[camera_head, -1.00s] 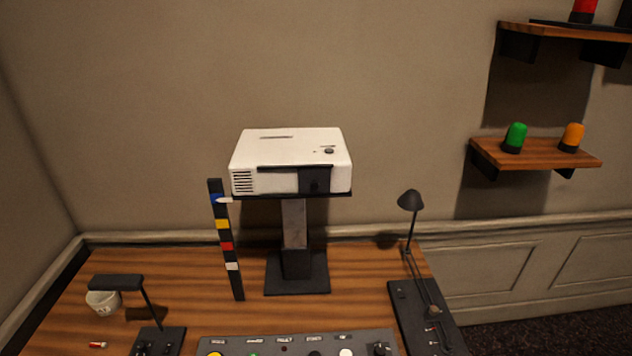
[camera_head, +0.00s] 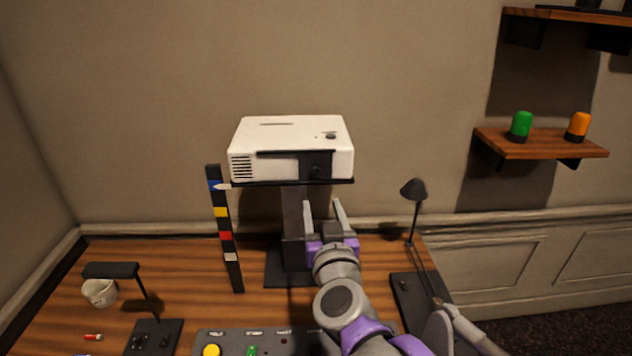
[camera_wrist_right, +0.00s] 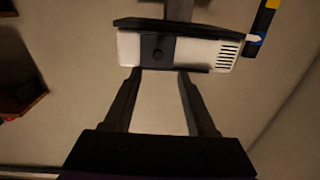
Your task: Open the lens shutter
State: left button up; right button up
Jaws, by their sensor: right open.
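The white projector (camera_head: 258,166) stands on a dark pedestal at the back of the desk. It also shows in the right wrist view (camera_wrist_right: 190,53), turned over. The black lens shutter (camera_head: 317,166) with a round knob covers the right part of its front face, below a black rail; the shutter also shows in the right wrist view (camera_wrist_right: 149,48). No lens is visible. My right gripper (camera_head: 323,205) is open and empty, with its fingers pointing up toward the projector, below the shutter in the head view. In the right wrist view the fingertips (camera_wrist_right: 158,74) appear close to the shutter; contact cannot be told.
An upright black pole with coloured bands (camera_head: 222,213) stands left of the projector. A desk lamp (camera_head: 413,190) is on the right. A control panel (camera_head: 232,343) lies in front, and a white cup (camera_head: 100,294) is at left. Shelves (camera_head: 535,143) hang on the right wall.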

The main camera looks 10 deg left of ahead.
aim_at(316, 172)
jog(key=shift+m+h, duration=0.3)
jog(key=shift+h, duration=0.1)
jog(key=x, duration=0.7)
jog(key=r+p+x, duration=0.1)
jog(key=x, duration=0.3)
jog(key=shift+w+a, duration=0.25)
jog(key=shift+w, duration=0.1)
jog(key=shift+c, duration=0.2)
grip_shut()
jog(key=shift+r+t, duration=0.1)
jog(key=shift+t, duration=0.2)
